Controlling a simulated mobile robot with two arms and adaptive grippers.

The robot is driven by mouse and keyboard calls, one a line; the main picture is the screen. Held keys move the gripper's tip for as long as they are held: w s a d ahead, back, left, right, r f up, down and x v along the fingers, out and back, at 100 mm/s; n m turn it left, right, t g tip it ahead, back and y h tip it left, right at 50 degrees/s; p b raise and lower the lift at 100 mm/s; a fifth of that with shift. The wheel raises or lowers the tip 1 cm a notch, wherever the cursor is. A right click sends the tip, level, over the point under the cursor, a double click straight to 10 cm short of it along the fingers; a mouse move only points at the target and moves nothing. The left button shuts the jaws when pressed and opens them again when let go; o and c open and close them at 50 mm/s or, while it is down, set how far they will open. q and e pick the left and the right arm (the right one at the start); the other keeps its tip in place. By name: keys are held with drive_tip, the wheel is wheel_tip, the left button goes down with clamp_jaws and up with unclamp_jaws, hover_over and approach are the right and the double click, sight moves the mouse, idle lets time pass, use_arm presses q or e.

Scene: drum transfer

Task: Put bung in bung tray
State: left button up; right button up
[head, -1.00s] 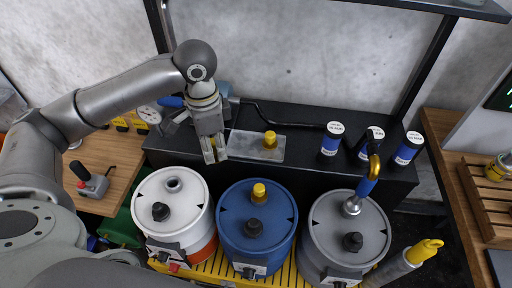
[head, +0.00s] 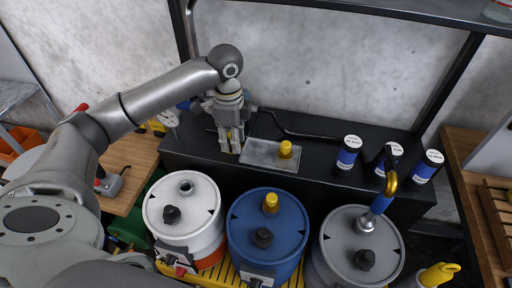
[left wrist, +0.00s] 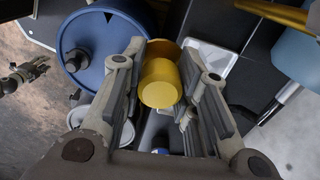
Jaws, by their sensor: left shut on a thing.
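My left gripper (head: 232,146) is over the black bench, just left of the bung tray. In the left wrist view its fingers (left wrist: 160,95) are shut on a yellow bung (left wrist: 159,84). The bung tray (head: 262,157) is a flat grey plate. Another yellow bung (head: 286,149) stands on its right part. The white drum (head: 160,211) has an uncovered opening (head: 186,188) in its lid. The blue drum (head: 243,225) has a yellow bung (head: 271,201) in its lid. A dark gripper-like shape (left wrist: 27,72), perhaps my right gripper, shows small in the left wrist view; its jaws are unclear.
Several blue-and-white containers (head: 348,152) stand on the bench right of the tray. A black cable (head: 300,133) runs behind the tray. The tray's left part is clear.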

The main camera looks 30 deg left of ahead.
use_arm(q)
drive_tip(key=w+f, duration=0.2)
drive_tip(key=w+d+f, duration=0.1)
drive_tip(key=w+f, duration=0.1)
drive_tip(key=w+d+f, duration=0.1)
drive_tip(key=w+f, duration=0.1)
drive_tip(key=shift+w+p, duration=0.4)
drive_tip(key=shift+w+f, duration=0.45)
drive_tip(key=shift+f, duration=0.2)
wheel_tip(320, 180, down, 2)
drive_tip(key=shift+f+p, duration=0.15)
drive_tip(key=shift+p, duration=0.3)
drive_tip(key=shift+f, duration=0.4)
drive_tip(key=o, duration=1.1)
drive_tip(key=shift+f, duration=0.15)
wheel_tip(320, 180, up, 12)
drive_tip(key=b, duration=0.1)
drive_tip(key=shift+r+b, duration=0.2)
drive_tip(key=shift+b, duration=0.1)
